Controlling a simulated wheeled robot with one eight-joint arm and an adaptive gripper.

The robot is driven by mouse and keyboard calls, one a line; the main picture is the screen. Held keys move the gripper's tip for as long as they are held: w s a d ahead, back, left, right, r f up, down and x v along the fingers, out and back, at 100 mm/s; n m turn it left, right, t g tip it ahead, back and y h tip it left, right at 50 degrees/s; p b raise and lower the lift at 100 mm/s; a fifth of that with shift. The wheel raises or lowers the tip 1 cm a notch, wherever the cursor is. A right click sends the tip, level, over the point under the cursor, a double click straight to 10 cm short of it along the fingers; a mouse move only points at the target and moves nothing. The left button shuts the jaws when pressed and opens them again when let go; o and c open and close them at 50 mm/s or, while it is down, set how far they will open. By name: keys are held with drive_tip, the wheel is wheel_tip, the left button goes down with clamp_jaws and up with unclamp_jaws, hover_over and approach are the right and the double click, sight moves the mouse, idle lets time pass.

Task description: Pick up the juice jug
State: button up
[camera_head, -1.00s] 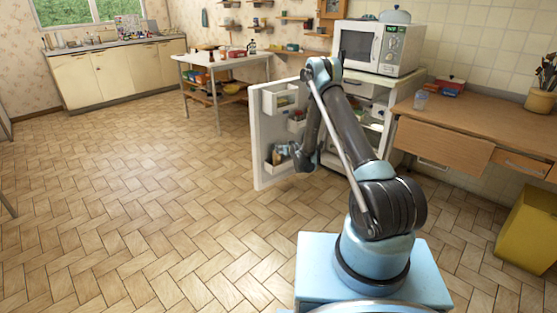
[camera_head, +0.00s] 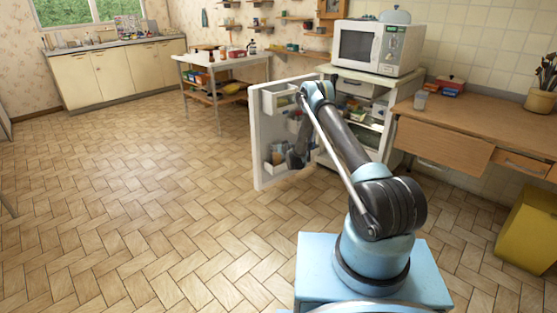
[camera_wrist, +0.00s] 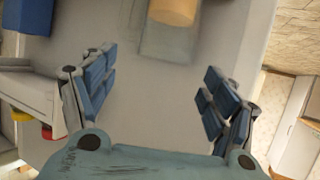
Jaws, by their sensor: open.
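In the wrist view, a clear container with a tan-orange round part (camera_wrist: 172,12) shows at the top edge, cut off by the frame; it looks like the juice jug, but I cannot see it whole. My gripper (camera_wrist: 160,92) is open and empty, its blue-padded fingers apart on either side of a bare pale surface. The container lies beyond the fingertips, roughly between their lines, not between the pads. In the head view my gripper (camera_head: 297,158) is beside the lower shelf of the open fridge door (camera_head: 262,135). The jug cannot be made out clearly there.
The fridge (camera_head: 350,150) stands open, with a microwave (camera_head: 378,47) on top. A wooden desk (camera_head: 485,115) is at the right. A white table (camera_head: 222,66) stands behind the door. A blue thing (camera_wrist: 27,15) is at the wrist view's upper left. The floor left of the door is clear.

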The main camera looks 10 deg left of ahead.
hover_over(279, 156)
drive_tip(key=w+a, duration=0.1)
drive_tip(key=shift+w+f, duration=0.1)
drive_tip(key=shift+f, duration=0.95)
clamp_jaws()
